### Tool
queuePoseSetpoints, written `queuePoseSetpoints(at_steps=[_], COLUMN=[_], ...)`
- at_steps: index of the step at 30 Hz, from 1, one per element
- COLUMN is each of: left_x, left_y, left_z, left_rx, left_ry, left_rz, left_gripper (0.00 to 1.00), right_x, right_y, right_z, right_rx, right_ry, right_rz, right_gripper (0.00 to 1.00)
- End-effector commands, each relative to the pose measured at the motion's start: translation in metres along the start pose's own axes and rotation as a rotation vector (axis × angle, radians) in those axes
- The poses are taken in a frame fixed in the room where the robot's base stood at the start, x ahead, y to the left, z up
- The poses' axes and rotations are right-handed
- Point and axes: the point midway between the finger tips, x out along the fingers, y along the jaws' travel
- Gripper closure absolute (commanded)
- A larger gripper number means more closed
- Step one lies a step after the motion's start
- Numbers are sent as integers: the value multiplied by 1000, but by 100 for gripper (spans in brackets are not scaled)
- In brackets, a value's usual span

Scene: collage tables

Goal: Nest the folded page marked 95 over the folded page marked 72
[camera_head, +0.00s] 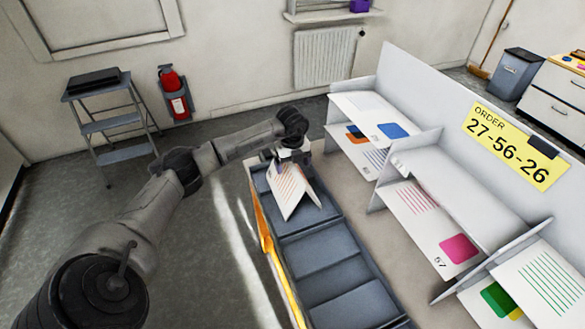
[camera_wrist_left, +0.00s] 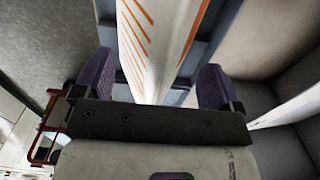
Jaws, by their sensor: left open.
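A folded white page (camera_head: 291,192) with orange lines stands like a tent on the far end of the dark blue tray (camera_head: 322,251). I cannot read a number on it. My left gripper (camera_head: 287,158) is at the far end of this page. In the left wrist view, the gripper's two purple fingers (camera_wrist_left: 160,85) are apart, with the page (camera_wrist_left: 157,45) between them; gaps show on both sides. I cannot make out the marks 95 or 72 on any page, or whether another page lies under this one. My right gripper is not in view.
A divided shelf on the right holds pages with coloured patches; one page (camera_head: 421,212) appears marked 57. A yellow sign (camera_head: 515,145) reads "ORDER 27-56-26". The near tray compartments are empty. A step stool (camera_head: 107,123) and a fire extinguisher (camera_head: 174,93) stand behind.

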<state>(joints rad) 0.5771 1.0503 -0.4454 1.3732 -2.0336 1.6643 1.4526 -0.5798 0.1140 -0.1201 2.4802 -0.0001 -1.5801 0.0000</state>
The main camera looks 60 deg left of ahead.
Motion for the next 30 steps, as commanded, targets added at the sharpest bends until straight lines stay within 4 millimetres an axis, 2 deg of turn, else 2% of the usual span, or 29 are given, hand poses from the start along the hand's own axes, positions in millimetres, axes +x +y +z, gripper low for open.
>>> queuePoseSetpoints(at_steps=[1, 6, 15, 21, 30], left_x=[-14, -48, -94, -108, -111], left_y=[0, -1, 0, 0, 0], left_z=[0, 0, 0, 0, 0], left_rx=[1, 2, 1, 1, 1], left_ry=[-1, -1, 1, 1, 1], left_rz=[-3, -3, -2, -1, 0], left_gripper=[10, 10, 10, 10, 10], right_x=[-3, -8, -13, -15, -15], right_y=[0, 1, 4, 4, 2], right_z=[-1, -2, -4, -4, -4], right_rx=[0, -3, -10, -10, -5], right_ry=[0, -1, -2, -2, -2], right_rz=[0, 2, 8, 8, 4], right_gripper=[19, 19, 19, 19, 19])
